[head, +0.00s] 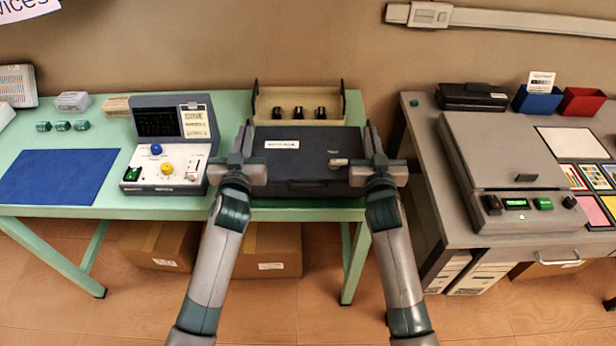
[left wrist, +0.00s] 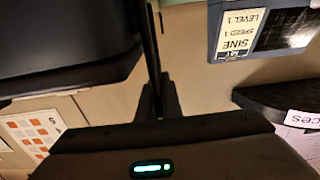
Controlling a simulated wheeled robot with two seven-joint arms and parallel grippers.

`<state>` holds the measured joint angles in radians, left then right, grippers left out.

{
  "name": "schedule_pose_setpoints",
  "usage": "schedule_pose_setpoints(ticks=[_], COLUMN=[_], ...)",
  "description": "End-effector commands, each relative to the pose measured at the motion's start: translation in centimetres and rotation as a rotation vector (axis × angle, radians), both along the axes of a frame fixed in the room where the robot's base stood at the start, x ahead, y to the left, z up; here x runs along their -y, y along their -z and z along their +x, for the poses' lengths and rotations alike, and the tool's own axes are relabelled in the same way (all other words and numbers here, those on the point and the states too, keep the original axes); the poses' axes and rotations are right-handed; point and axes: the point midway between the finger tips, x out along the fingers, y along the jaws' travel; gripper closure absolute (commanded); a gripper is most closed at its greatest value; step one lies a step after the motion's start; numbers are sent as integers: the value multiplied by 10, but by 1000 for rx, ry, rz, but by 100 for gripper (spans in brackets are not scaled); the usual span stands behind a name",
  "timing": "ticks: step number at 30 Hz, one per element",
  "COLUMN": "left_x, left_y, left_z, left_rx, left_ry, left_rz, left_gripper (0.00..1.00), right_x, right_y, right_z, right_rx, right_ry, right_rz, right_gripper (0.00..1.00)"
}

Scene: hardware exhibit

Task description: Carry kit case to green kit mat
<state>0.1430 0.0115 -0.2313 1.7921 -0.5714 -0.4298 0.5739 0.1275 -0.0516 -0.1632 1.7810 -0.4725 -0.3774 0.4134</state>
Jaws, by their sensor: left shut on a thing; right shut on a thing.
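The kit case (head: 310,170) is a dark, closed case with a white label and a metal latch. It is at the front edge of the green table, in front of a beige tray; I cannot tell whether it rests on the table. My left gripper (head: 245,146) is shut on its left side and my right gripper (head: 371,145) on its right side. In the left wrist view the dark case (left wrist: 60,40) fills the upper left, beside the left fingers (left wrist: 158,95).
A signal device (head: 170,150) with knobs stands close left of the case. The beige tray (head: 267,108) holds several black cylinders. A gap separates the green table (head: 110,205) from the grey table (head: 462,238) at right, which carries a large grey machine (head: 500,150). Cardboard boxes (head: 270,252) sit below.

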Motion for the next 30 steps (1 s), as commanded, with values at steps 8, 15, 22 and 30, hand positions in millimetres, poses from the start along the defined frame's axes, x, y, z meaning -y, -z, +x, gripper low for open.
schedule_pose_setpoints(ticks=[8,15,22,30], left_x=[0,0,0,0], left_y=[10,14,14,15], left_z=[0,0,0,-12], left_rx=[5,0,0,-1], left_ry=[0,0,0,0], left_rz=[0,0,0,0], left_gripper=[100,76,76,76], right_x=[0,0,0,0], right_y=[11,15,15,15], right_z=[0,0,0,0], right_rx=[5,0,0,0], right_ry=[0,0,0,0], right_rz=[0,0,0,0], right_gripper=[100,76,76,76])
